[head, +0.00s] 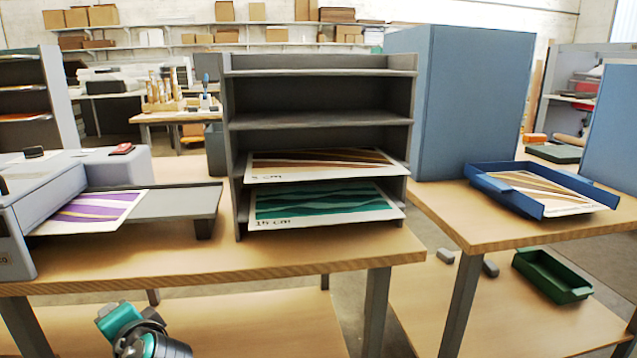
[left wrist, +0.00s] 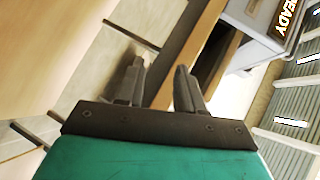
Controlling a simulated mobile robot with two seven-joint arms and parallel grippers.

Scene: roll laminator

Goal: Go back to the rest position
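In the left wrist view my left gripper (left wrist: 160,85) has its two fingers apart with nothing between them. Beyond the fingers show a wooden table edge (left wrist: 200,40) and the floor. In the head view a part of my arm in teal and grey shows at the bottom left, below the table top; its fingers are hidden there. My right gripper is in neither view. The grey laminator (head: 70,185) stands on the left of the table, with a purple striped sheet (head: 90,211) lying at its outlet, partly over the grey tray (head: 180,204).
A dark shelf rack (head: 320,95) holds a brown striped sheet (head: 320,163) and a green one (head: 320,201). On the right table a blue tray (head: 515,199) holds a brown sheet (head: 560,193). A green bin (head: 552,277) sits on the lower shelf. Table edges lie close ahead.

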